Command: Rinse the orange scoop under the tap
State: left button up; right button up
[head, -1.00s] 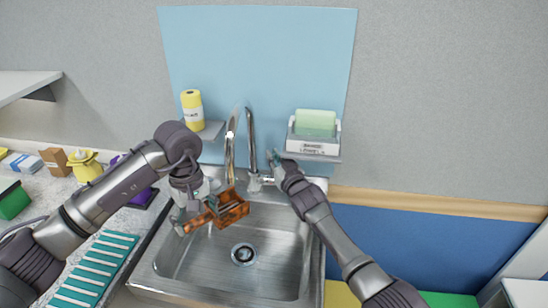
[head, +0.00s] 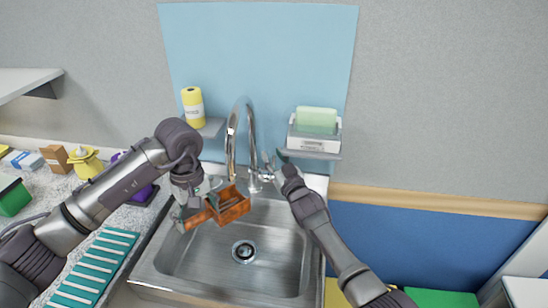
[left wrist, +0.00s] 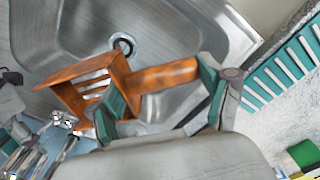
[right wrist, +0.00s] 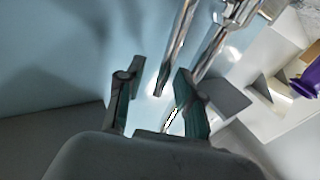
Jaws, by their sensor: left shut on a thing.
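The orange scoop (head: 234,211), a box-like head with a short handle, is held over the back left of the sink. My left gripper (head: 190,207) is shut on its handle; the left wrist view shows the handle (left wrist: 165,75) between the fingers (left wrist: 163,98) and slots in the head. The chrome tap (head: 252,140) arches up behind the scoop. I see no clear water stream. My right gripper (head: 276,161) is beside the tap on its right, near the side lever (head: 267,177). In the right wrist view its fingers (right wrist: 156,95) are apart, with a chrome bar's end (right wrist: 160,88) between them.
The steel sink basin (head: 205,262) is empty around its drain (head: 244,251). A teal ribbed mat (head: 95,265) lies left of the sink.

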jog(key=v, duration=1.2)
dwell(0.6)
